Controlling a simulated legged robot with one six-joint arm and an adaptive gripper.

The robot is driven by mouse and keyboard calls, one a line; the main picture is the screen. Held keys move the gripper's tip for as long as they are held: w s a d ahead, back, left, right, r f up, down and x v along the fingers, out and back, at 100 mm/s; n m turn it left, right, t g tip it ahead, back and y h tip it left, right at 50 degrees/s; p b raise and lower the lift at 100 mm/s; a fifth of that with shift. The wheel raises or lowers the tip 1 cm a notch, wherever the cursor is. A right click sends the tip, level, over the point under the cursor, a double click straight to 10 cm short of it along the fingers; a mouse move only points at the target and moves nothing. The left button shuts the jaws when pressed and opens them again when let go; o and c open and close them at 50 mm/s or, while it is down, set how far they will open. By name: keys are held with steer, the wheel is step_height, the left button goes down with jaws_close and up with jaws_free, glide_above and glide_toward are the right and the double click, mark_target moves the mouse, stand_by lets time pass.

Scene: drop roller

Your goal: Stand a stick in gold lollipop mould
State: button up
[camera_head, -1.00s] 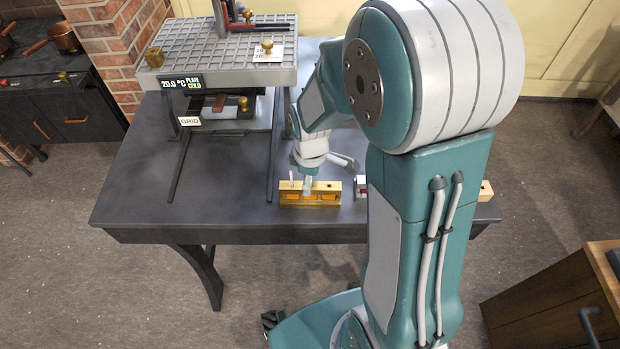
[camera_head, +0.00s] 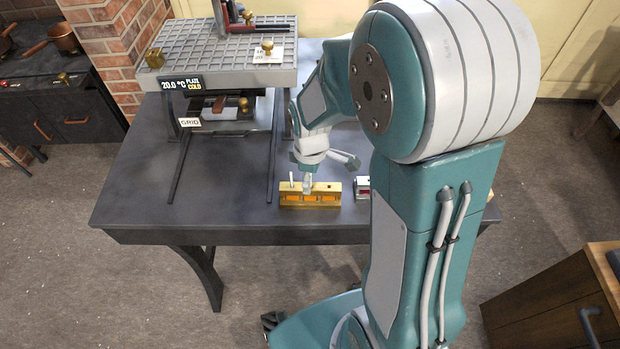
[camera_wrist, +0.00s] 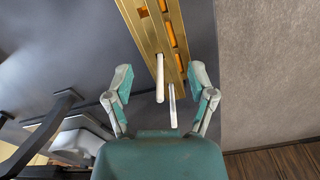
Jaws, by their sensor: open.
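The gold mould (camera_head: 310,198) lies on the dark table near its front edge, with orange windows along its side. It also shows at the top of the wrist view (camera_wrist: 147,32). A white stick (camera_head: 291,181) stands upright at the mould's left end. In the wrist view, a white stick (camera_wrist: 160,80) and a paler stick (camera_wrist: 173,106) rise from the mould's near end. My gripper (camera_wrist: 162,80) is open, with one jaw on either side of both sticks and apart from them. In the head view my gripper (camera_head: 307,186) is low over the mould; the stick bases are partly unclear.
A grid-topped plate device (camera_head: 225,50) with a display stands at the table's back left. A small red and silver item (camera_head: 362,188) lies right of the mould, partly behind my arm.

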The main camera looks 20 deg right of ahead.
steer(key=shift+r, duration=0.35)
steer(key=shift+r, duration=0.2)
steer(key=shift+r, duration=0.8)
steer(key=shift+r, duration=0.1)
steer(key=shift+r, duration=0.9)
steer(key=shift+r, duration=0.15)
steer(key=shift+r, duration=0.85)
steer(key=shift+r, duration=0.1)
